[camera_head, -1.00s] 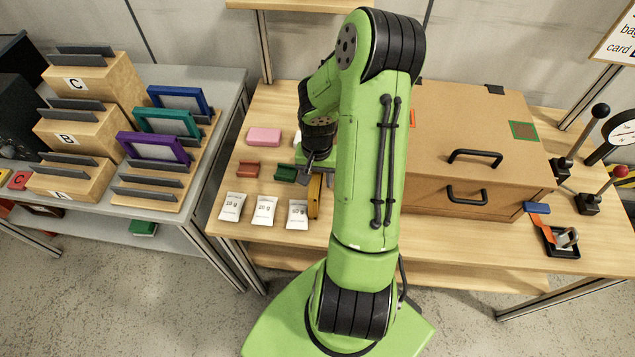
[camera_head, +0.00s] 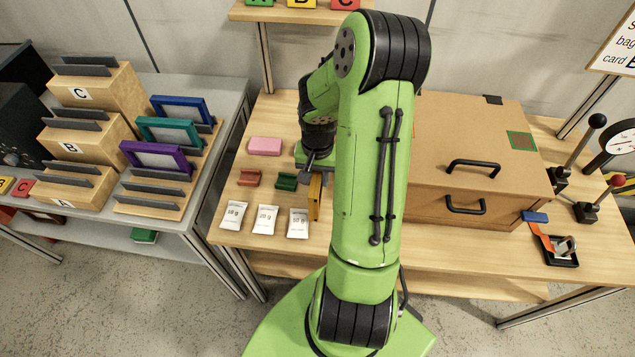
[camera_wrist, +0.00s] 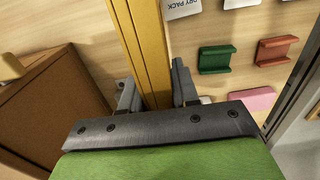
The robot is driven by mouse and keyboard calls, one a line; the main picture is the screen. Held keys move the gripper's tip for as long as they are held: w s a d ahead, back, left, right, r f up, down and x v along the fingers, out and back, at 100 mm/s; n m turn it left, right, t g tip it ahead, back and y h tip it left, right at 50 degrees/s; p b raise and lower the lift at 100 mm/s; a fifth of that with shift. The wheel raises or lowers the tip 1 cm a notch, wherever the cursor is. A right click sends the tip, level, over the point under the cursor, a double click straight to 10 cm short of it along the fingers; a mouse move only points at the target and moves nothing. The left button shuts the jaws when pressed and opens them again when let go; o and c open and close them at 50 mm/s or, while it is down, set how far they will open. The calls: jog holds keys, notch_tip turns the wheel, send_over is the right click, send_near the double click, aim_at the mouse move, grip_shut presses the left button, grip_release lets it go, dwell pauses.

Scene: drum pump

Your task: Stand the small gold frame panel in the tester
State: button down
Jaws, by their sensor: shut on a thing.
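The small gold frame panel (camera_head: 315,196) is upright, seen nearly edge-on, just right of the white bags. My gripper (camera_wrist: 156,90) is shut on it, with one grey finger on each side of the gold panel (camera_wrist: 150,50) in the wrist view. In the head view my gripper (camera_head: 312,178) is partly hidden by my arm. Whether the panel touches the table is unclear. I cannot tell for sure which thing is the tester; a black device (camera_head: 18,130) with a knob stands at the left edge, partly cut off.
Blue, teal and purple frames (camera_head: 152,156) stand in a slotted wooden rack (camera_head: 150,203). Slotted blocks A, B and C (camera_head: 90,135) stand left of it. Several white bags (camera_head: 266,219) lie near the table's front edge. A brown box (camera_head: 440,120) fills the right.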

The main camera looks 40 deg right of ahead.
notch_tip(320, 180, up, 6)
jog(key=shift+r+p, duration=0.1)
jog(key=shift+p, duration=0.45)
